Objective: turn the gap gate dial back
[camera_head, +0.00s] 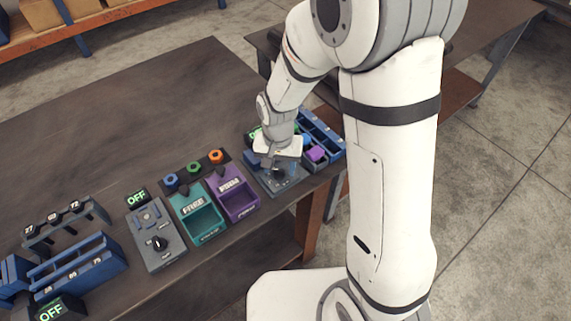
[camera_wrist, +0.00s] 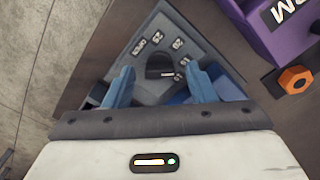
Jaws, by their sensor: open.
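The gap gate dial is a black knob (camera_wrist: 160,66) on a grey plate (camera_wrist: 140,90) with white labels, among them OPEN, 25 and 20. Its pale pointer mark is toward the lower right in the wrist view. In the head view the dial (camera_head: 279,172) is at the right end of the bench, just below my gripper. My gripper (camera_wrist: 159,72) is open, with one blue finger on each side of the knob. I cannot tell whether the fingers touch it. In the head view my gripper (camera_head: 272,162) points down over the plate, and its fingers are partly hidden.
A purple bin (camera_head: 236,199) and a teal bin (camera_head: 205,221) stand left of the plate, with blue, green and orange (camera_head: 216,156) nuts behind. A second dial box (camera_head: 159,258) has an OFF display. A blue rack (camera_head: 325,138) stands right. The bench's back left (camera_head: 110,120) is clear.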

